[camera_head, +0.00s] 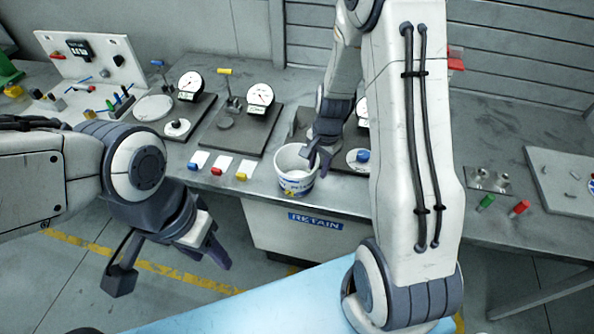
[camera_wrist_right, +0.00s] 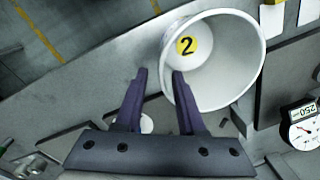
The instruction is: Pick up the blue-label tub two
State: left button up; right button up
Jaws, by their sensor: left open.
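The blue-label tub (camera_head: 297,184) is a white open-topped tub with a blue and white label and a yellow mark low on its side. It stands upright at the front edge of the bench. In the right wrist view the tub (camera_wrist_right: 235,60) shows its wide rim and a yellow sticker with a 2. My right gripper (camera_head: 320,158) is at the tub's right rim, its two fingers (camera_wrist_right: 160,80) apart. One finger overlaps the rim in view; whether they touch it I cannot tell. My left gripper (camera_head: 168,262) is open and empty, in front of the bench at lower left.
Green and red pegs (camera_head: 520,207) lie at right.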

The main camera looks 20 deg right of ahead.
aim_at(311, 190)
jog(key=shift+w+a+f, duration=0.1)
jog(key=shift+a+f, duration=0.1)
jog(key=shift+f, duration=0.8)
jog(key=shift+s+a+f, duration=0.1)
jog(key=shift+a+f, duration=0.05)
jog(key=shift+f, duration=0.85)
jog(key=shift+w+a+f, duration=0.1)
jog(key=shift+a+f, duration=0.1)
jog(key=shift+f, duration=0.8)
grip_shut()
